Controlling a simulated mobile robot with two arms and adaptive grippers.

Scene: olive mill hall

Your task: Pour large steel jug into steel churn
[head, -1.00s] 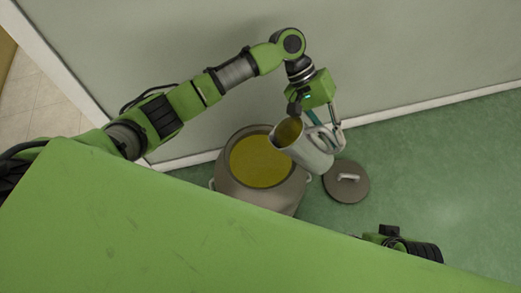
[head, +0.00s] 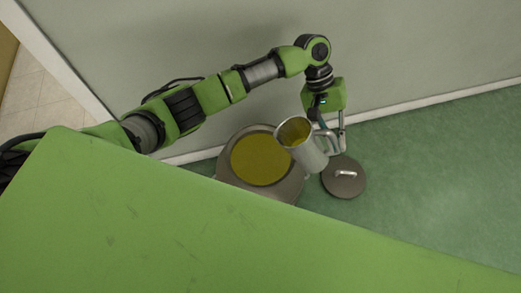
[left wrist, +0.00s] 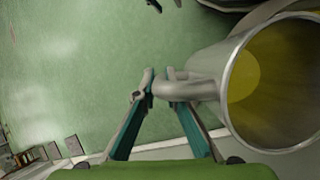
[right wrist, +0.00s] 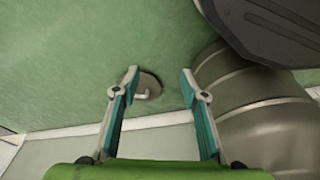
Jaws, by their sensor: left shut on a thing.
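The large steel jug (head: 311,157) hangs in the air at the upper right of the steel churn (head: 286,191) in the head view, its mouth partly over the churn's rim. It looks only slightly tilted, and yellow-green oil shows inside. My left gripper (head: 332,138) is shut on the jug's handle; the left wrist view shows the fingertips (left wrist: 163,84) at the handle beside the jug's wall (left wrist: 232,75). The churn is open with oil inside; its grey side fills the right of the right wrist view (right wrist: 265,130). My right gripper (right wrist: 159,84) is open and empty.
A round lid (head: 352,186) with a handle lies on the green floor right of the churn. A pale wall (head: 420,50) runs behind. A large green surface fills the head view's foreground and hides the churn's lower part. Floor at the right is clear.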

